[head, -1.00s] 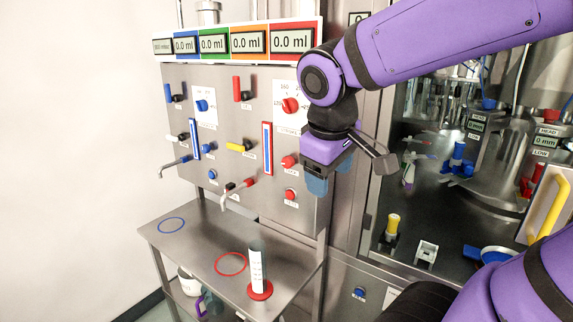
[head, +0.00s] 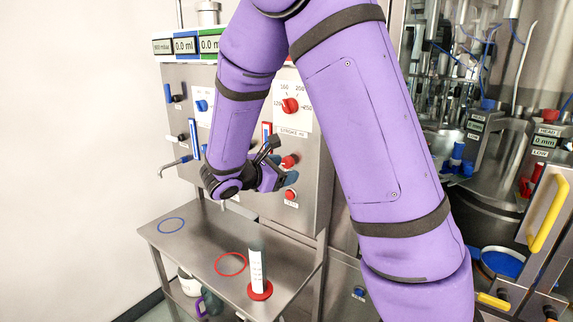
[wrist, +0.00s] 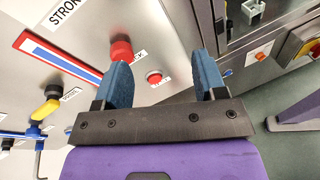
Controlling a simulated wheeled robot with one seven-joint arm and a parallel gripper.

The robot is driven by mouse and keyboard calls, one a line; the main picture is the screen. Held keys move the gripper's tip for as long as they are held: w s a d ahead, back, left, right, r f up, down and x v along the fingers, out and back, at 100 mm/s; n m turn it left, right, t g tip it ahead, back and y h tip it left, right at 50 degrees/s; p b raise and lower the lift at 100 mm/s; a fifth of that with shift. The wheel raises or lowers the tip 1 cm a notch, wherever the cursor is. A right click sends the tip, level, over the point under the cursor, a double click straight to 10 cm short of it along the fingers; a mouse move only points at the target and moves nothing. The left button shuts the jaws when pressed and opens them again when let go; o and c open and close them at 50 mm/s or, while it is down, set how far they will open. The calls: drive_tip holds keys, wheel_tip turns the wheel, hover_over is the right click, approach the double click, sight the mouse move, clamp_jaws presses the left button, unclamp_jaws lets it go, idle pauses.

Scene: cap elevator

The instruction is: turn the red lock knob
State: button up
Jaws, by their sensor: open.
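The red lock knob (head: 289,160) is on the steel panel, below the red stroke dial (head: 290,105). In the wrist view the lock knob (wrist: 121,50) shows at the tip of the left finger, which covers part of it and of its label. I cannot tell whether they touch. My gripper (head: 283,180) is open and empty, close to the panel just below the lock knob. In the wrist view its two blue fingers (wrist: 160,66) are spread apart, with the smaller red button (wrist: 154,77) seen between them.
The red button (head: 291,194) sits below the lock knob. A yellow-handled valve (wrist: 46,107) is left in the wrist view. Below is a steel table (head: 200,240) with a cylinder on a red base (head: 258,290). Machinery stands at the right.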

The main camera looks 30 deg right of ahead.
sight(285, 164)
drive_tip(key=w+a+f+n+t+h, duration=0.2)
drive_tip(key=w+f+n+t, duration=0.1)
drive_tip(key=w+n+t, duration=0.15)
drive_tip(key=shift+g, duration=0.35)
drive_tip(key=x, duration=0.7)
drive_tip(key=w+x, duration=0.1)
drive_tip(key=x, duration=0.2)
drive_tip(key=shift+f, duration=0.35)
drive_tip(key=c, duration=0.9)
